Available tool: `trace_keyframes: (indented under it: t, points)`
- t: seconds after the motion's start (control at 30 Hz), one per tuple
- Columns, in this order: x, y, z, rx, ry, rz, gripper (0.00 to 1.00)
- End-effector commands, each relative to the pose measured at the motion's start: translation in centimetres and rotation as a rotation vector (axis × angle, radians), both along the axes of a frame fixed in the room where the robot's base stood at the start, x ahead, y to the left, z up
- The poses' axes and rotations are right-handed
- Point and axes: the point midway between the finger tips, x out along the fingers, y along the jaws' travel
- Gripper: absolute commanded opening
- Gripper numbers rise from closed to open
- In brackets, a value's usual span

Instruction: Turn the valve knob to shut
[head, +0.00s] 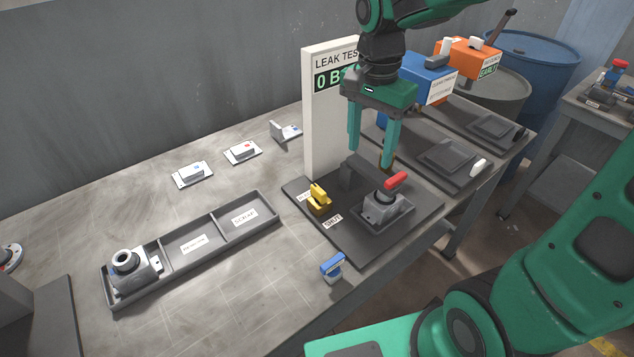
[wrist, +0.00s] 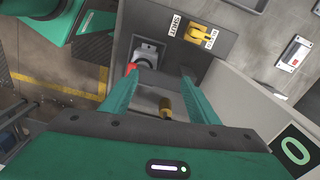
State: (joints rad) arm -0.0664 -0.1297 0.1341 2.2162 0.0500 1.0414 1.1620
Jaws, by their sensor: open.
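The yellow valve knob (head: 319,203) sits on the dark plate of the leak test station. A SHUT label (head: 332,222) lies on its near side and another label, partly hidden by the knob, on its left. In the wrist view the knob (wrist: 200,32) is near the top, between the SHUT label (wrist: 174,26) and the other label (wrist: 211,40). I cannot tell which label it points to. My gripper (head: 371,158) is open, pointing down, above and behind the knob to the right, not touching it. In the wrist view a brass piece (wrist: 165,105) shows between the fingers.
A grey casting with a red handle (head: 396,181) sits in the fixture right of the knob. The white LEAK TEST panel (head: 318,120) stands behind. A blue clip-like piece (head: 332,266) lies in front. A divided tray (head: 205,262) is at left. The bench between is clear.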

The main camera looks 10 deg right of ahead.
Motion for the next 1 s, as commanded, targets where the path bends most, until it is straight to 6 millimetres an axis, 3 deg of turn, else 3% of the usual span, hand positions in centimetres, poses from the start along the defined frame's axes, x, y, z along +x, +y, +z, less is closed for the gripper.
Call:
trace_keyframes:
  t: [0.03, 0.1, 0.2, 0.3, 0.53, 1.0]
  points:
    - [0.9, 2.4, -0.2, 0.007, 0.001, -0.019, 0.55]
    - [1.8, 5.1, -0.3, 0.018, 0.002, -0.062, 0.55]
    - [2.5, 8.0, -0.4, 0.030, 0.004, -0.109, 0.55]
    - [2.8, 9.6, -0.5, 0.038, 0.004, -0.136, 0.55]
    - [2.8, 10.0, -2.2, 0.039, 0.007, -0.150, 0.55]
    - [2.7, 9.9, -9.8, 0.038, 0.008, -0.149, 0.55]
